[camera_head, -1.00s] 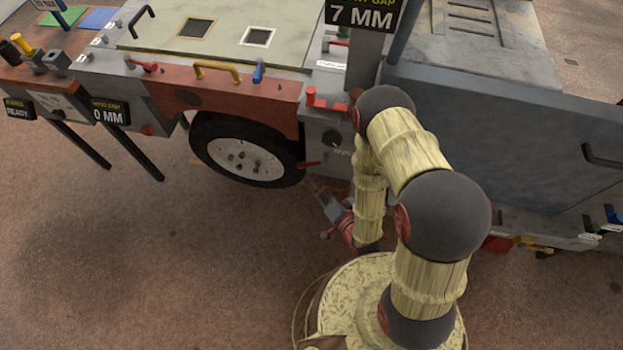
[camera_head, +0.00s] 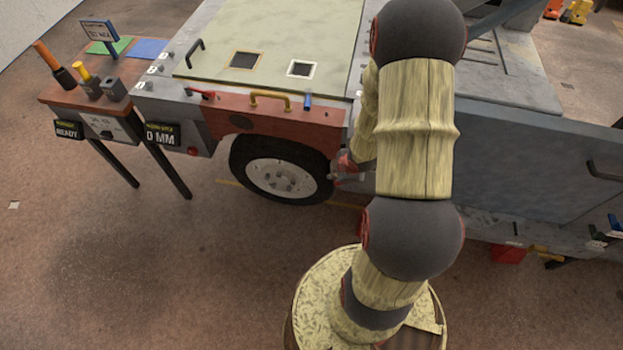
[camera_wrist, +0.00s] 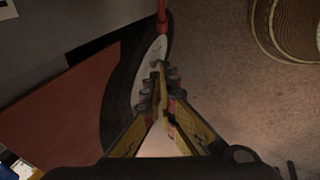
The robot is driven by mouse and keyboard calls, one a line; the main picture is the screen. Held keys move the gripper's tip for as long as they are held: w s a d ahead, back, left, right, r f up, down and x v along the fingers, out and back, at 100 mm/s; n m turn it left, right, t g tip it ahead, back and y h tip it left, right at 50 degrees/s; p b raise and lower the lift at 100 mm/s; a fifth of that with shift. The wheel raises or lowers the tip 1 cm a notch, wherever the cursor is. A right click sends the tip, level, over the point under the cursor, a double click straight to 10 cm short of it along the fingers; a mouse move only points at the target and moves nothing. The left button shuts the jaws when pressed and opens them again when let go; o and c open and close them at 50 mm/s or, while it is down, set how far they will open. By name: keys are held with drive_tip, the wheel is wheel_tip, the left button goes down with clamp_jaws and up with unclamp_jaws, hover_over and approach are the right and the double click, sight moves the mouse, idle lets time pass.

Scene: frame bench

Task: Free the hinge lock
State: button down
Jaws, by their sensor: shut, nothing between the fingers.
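My gripper (camera_wrist: 160,78) is shut and empty in the wrist view, its fingertips in front of the wheel (camera_wrist: 147,80). A red rod (camera_wrist: 162,18) lies beyond the fingertips at the top of that view, apart from them. I cannot tell whether it belongs to the hinge lock. In the head view my arm covers the frame right of the wheel (camera_head: 283,177), and only a small part of my gripper shows beside the tyre. No part is clearly recognisable as the hinge lock.
A red fender panel (camera_head: 270,120) with a yellow handle (camera_head: 270,98) sits above the wheel. A grey panel (camera_head: 530,165) stands on the right. A side bench (camera_head: 70,98) at the left has a "0 MM" sign (camera_head: 162,135) nearby. The floor in front is open.

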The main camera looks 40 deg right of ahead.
drive_tip(key=d+b+x, duration=0.1)
drive_tip(key=b+x, duration=0.1)
drive_tip(key=x, duration=0.4)
drive_tip(key=s+d+b+x, duration=0.1)
drive_tip(key=b+x, duration=0.2)
drive_tip(key=x, duration=0.3)
drive_tip(key=shift+s+d+f, duration=0.2)
drive_tip(key=shift+d+f, duration=0.15)
drive_tip(key=shift+f, duration=0.3)
drive_tip(key=shift+f, duration=0.1)
drive_tip(key=shift+f, duration=0.1)
drive_tip(key=shift+f+g+b, duration=0.1)
drive_tip(key=shift+g+b, duration=0.2)
drive_tip(key=shift+b, duration=0.1)
